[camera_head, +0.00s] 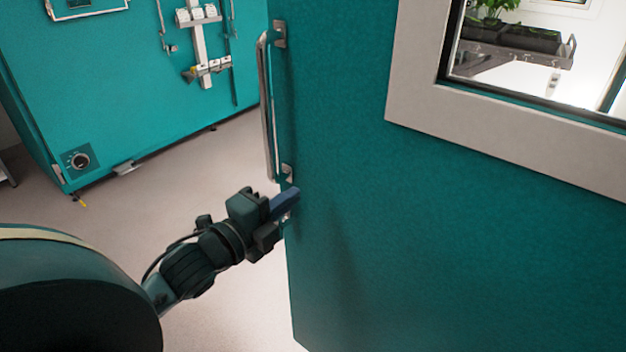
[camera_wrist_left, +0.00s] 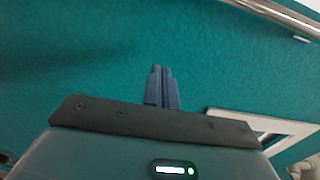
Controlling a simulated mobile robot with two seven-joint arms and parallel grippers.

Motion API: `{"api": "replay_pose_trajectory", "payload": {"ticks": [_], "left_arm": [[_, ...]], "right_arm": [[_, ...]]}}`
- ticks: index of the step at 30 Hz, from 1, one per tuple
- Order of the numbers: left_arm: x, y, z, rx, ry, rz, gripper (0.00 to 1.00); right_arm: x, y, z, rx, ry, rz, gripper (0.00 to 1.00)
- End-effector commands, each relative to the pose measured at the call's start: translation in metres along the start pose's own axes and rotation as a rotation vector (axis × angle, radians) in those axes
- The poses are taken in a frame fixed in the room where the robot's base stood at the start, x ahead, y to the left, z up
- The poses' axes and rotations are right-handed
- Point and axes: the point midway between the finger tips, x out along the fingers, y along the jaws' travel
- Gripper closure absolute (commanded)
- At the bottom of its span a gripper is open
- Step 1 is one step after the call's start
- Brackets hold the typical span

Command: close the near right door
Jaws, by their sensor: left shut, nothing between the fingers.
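A large teal door (camera_head: 430,230) fills the right half of the head view, with a grey-framed window (camera_head: 480,125) in its upper part. A vertical metal bar handle (camera_head: 267,110) is fixed near its left edge. My left gripper (camera_head: 292,198) is shut and empty, its blue fingertips at the door's left edge just below the handle's lower mount. In the left wrist view the shut fingers (camera_wrist_left: 162,85) point at the teal door surface, with the handle (camera_wrist_left: 280,14) at the upper right. I cannot tell whether the fingertips touch the door. My right gripper is not in view.
Plants in dark trays (camera_head: 510,38) show through the window.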

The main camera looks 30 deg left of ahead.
Motion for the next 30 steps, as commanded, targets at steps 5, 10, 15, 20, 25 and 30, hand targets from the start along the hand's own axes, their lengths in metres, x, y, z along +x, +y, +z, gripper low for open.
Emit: {"api": "replay_pose_trajectory", "payload": {"ticks": [5,10,15,20,25,30], "left_arm": [[0.03,-0.002,0.0,-0.002,-0.001,-0.003,1.0],[0.053,-0.002,0.0,-0.003,-0.001,-0.001,1.0],[0.067,0.0,0.0,-0.002,0.0,0.0,1.0],[0.071,0.0,0.0,-0.002,0.0,0.002,1.0],[0.071,0.001,0.0,-0.002,0.0,0.002,1.0],[0.072,0.001,0.0,-0.001,0.001,0.002,1.0]], "right_arm": [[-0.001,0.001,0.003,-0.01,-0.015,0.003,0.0],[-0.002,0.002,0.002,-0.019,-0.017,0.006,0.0],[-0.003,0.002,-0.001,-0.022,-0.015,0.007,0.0],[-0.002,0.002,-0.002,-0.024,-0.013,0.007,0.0],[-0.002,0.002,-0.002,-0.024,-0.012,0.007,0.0],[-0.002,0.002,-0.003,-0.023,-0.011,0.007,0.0]]}}
